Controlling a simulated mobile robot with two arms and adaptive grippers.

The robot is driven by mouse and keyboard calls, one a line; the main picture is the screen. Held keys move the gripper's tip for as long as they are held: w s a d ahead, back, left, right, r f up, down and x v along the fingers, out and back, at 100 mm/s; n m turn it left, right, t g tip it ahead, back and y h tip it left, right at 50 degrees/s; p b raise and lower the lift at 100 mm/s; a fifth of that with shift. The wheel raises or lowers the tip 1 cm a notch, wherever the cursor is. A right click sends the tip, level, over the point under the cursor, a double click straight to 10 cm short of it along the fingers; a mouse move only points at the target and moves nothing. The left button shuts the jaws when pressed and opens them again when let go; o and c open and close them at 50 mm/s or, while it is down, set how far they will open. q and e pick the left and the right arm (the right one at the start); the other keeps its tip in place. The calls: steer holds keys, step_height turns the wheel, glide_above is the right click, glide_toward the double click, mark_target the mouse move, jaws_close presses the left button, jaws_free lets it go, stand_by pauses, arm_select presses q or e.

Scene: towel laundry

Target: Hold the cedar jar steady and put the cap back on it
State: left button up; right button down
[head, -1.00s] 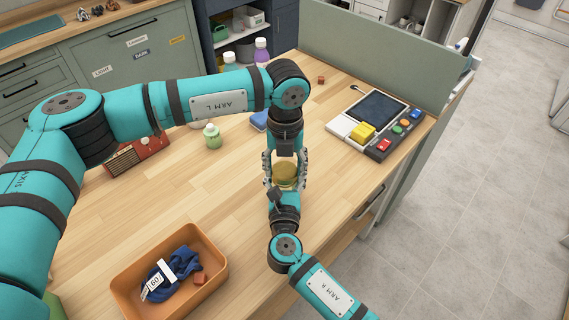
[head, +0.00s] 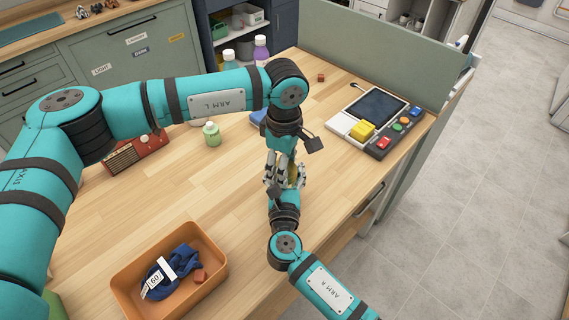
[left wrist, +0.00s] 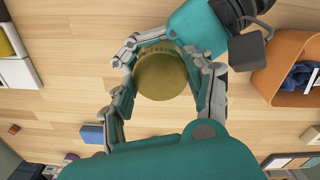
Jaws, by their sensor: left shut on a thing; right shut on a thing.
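The round golden cap (left wrist: 162,76) shows from above in the left wrist view, between the fingers of my left gripper (left wrist: 160,92). A band with small lettering shows at its far edge, probably on the cedar jar (left wrist: 157,48); the rest of the jar is hidden beneath the cap. In the head view only a small yellowish part of jar or cap (head: 292,172) shows between the fingers. My left gripper (head: 282,166) is shut on the cap from above. My right gripper (head: 285,182) is shut on the jar from the near side. Exact seating of the cap is hidden.
An orange tray (head: 216,284) with a blue cloth stands at the near left. A button console (head: 378,146) stands at the right. The table between is clear.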

arm_select(q)
steer(key=m, duration=1.2)
steer(key=shift+m, duration=0.4)
steer(key=o, duration=0.8)
steer(key=shift+r, duration=2.25)
steer(key=shift+c, duration=0.4)
